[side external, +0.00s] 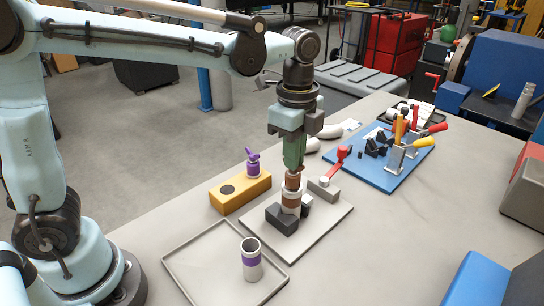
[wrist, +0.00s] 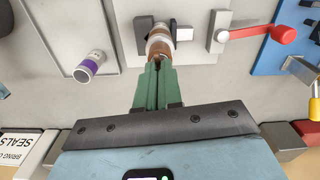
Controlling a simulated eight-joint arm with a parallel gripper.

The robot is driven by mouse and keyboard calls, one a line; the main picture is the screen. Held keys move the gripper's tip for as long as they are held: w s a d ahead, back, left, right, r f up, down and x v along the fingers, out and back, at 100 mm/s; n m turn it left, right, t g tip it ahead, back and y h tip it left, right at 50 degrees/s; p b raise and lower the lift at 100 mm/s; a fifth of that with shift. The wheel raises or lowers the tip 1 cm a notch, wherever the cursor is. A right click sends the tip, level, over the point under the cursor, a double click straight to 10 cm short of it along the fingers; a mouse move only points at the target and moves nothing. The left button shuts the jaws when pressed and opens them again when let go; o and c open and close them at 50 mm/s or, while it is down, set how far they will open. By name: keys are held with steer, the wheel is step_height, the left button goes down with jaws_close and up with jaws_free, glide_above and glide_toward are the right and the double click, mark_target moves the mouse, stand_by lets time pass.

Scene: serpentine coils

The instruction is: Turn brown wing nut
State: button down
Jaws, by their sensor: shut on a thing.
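The brown wing nut (side external: 292,181) sits on top of an upright brown-and-white cylinder (side external: 291,201). Dark blocks (side external: 281,218) flank the cylinder on a light grey plate (side external: 335,213). My gripper (side external: 293,168) points straight down with its green fingers shut on the wing nut, which they partly hide. In the wrist view my gripper's fingertips (wrist: 158,66) meet the brown wing nut (wrist: 160,50) at the top of the cylinder.
A red-handled clamp (side external: 338,163) stands close on the right. A yellow block (side external: 229,194) with a hole bears a purple winged part (side external: 253,163). A purple-banded cylinder (side external: 251,261) stands in a grey tray (side external: 187,257). A blue board (side external: 372,178) holds more clamps.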

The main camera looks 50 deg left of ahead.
stand_by(0.3)
steer(key=c, duration=1.3)
jaws_free()
steer(key=shift+r, duration=0.1)
step_height(320, 180, up, 12)
steer(key=shift+f, duration=0.1)
steer(key=s+a+f+n+t, duration=0.2)
steer(key=s+a+f+n, duration=0.1)
steer(key=f+n, duration=0.1)
steer(key=s+a+f+n+t, duration=0.2)
steer(key=s+a+f+n, duration=0.1)
steer(key=f+n, duration=0.2)
steer(key=s+a+f+n+t, duration=0.3)
steer(key=a+f+n, duration=0.1)
steer(key=n, duration=0.3)
steer(key=shift+s+f, duration=0.1)
steer(key=shift+f, duration=0.3)
